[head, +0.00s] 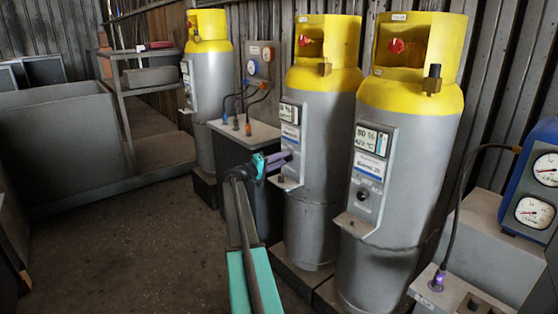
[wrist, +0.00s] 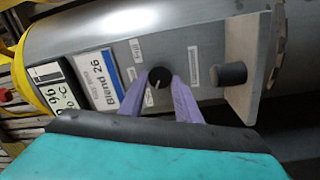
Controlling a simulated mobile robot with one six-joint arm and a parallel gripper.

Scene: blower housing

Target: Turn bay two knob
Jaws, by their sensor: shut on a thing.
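The middle grey cylinder with a yellow top (head: 322,130) carries a control panel with a small display (head: 289,112). My gripper (head: 287,155) reaches this panel from the left. In the wrist view, its two purple fingers (wrist: 160,82) are closed on either side of a small round black knob (wrist: 159,75) with a pale pointer mark. A white label reading "Blend 26" (wrist: 103,80) and the display (wrist: 55,88) lie left of the knob. In the head view the fingers hide the knob.
A grey ledge (wrist: 242,85) with a dark stub (wrist: 229,74) juts out near the fingers. A similar right cylinder (head: 400,150) stands close by, and another (head: 212,80) stands behind left. A hosed box (head: 244,130) is beside my gripper. The left floor (head: 130,240) is clear.

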